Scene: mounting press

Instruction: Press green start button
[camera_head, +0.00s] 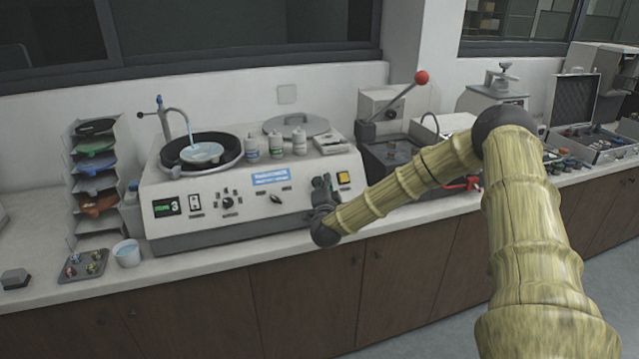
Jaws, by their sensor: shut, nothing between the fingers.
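The wide white machine (230,195) stands on the counter left of centre, with a sloped front panel. The panel carries a display with green characters (166,207), black knobs and a yellow square button (344,178). No green button can be made out; part of the panel is hidden behind my gripper and wrist. My gripper (322,184) is shut and empty at the right part of the panel, just left of the yellow button. I cannot tell whether it touches the panel. My arm reaches in from the lower right.
A press with a red-ball lever (421,77) stands right of the machine, partly behind my arm. A rack of coloured discs (95,165), a white cup (127,253) and a small tray (84,265) are at left. An open case (575,110) lies at right.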

